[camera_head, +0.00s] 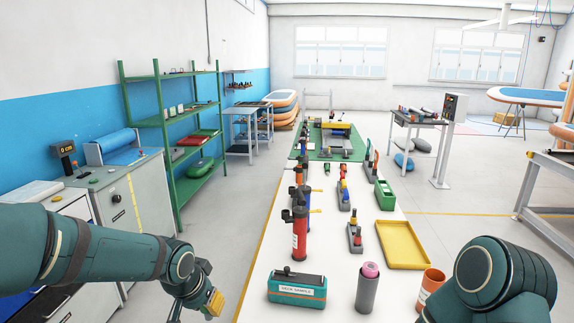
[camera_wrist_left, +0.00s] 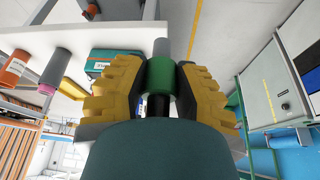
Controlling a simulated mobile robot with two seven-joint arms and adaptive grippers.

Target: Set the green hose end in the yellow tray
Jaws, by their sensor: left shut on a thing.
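My left gripper (camera_head: 213,300), with yellow fingers, is low at the left of the white table in the head view, beside its left edge. In the left wrist view the gripper (camera_wrist_left: 160,82) is shut on the green hose end (camera_wrist_left: 160,73), a green cylinder with a grey section beyond it. In the head view the hose end cannot be made out. The yellow tray (camera_head: 403,246) lies empty on the right side of the table, well away from the gripper. My right arm shows at the lower right, but its gripper is out of view.
A teal box (camera_head: 297,287), a red pump (camera_head: 299,238), a grey cylinder with a pink top (camera_head: 367,287) and an orange cup (camera_head: 430,285) stand on the near table. A green bin (camera_head: 384,195) sits behind the tray. Grey cabinets (camera_head: 125,195) line the left.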

